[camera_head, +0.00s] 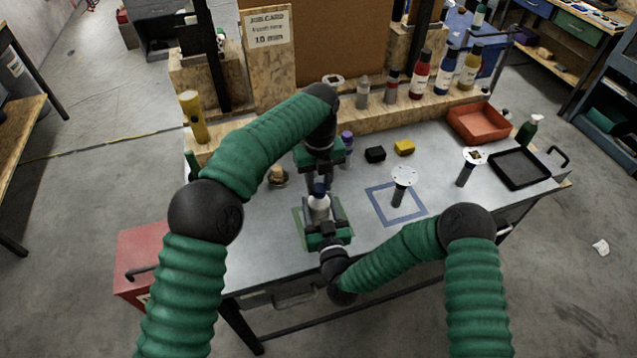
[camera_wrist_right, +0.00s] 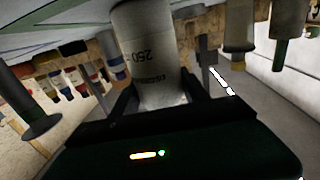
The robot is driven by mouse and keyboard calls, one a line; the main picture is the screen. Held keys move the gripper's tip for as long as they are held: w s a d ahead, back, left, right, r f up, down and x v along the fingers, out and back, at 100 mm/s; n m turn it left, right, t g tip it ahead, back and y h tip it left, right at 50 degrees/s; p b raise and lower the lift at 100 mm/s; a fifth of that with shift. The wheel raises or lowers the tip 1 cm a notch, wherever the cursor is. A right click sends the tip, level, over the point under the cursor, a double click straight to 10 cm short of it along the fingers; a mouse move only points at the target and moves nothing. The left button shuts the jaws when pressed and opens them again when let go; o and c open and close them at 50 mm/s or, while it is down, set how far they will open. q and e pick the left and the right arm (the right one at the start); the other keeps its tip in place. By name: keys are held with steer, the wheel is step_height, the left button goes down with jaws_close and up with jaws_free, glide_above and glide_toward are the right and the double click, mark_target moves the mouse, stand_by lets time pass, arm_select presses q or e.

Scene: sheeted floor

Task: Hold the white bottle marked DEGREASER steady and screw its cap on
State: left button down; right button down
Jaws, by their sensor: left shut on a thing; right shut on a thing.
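The white bottle (camera_head: 319,207) stands upright on a green mat (camera_head: 301,234) near the front of the bench. My right gripper (camera_head: 324,226) is shut on its body from the front. A dark blue cap (camera_head: 319,188) is at the top of the bottle. My left gripper (camera_head: 319,179) comes from above and is shut on the cap, partly hiding it. I cannot tell whether the cap sits fully down on the neck.
A blue taped square (camera_head: 424,212) with a post inside lies to the right. Black (camera_head: 375,154) and yellow (camera_head: 404,147) blocks, a purple-capped bottle (camera_head: 347,146), a red bin (camera_head: 478,122) and a black tray (camera_head: 519,168) stand behind and right. Several bottles line the back shelf.

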arm_select(q)
steer(key=m, duration=0.5)
steer(key=shift+w+m, duration=0.2)
steer(key=shift+m, duration=0.2)
arm_select(e)
steer(key=shift+s+a, duration=0.1)
steer(key=shift+a, duration=0.05)
arm_select(q)
steer(key=m, duration=0.3)
steer(key=shift+r, duration=0.1)
steer(key=c, duration=1.5)
jaws_free()
steer(key=o, duration=0.4)
steer(key=shift+s, duration=0.15)
steer(key=shift+o, duration=0.2)
steer(key=shift+d+r, duration=0.1)
steer(key=shift+r, duration=2.1)
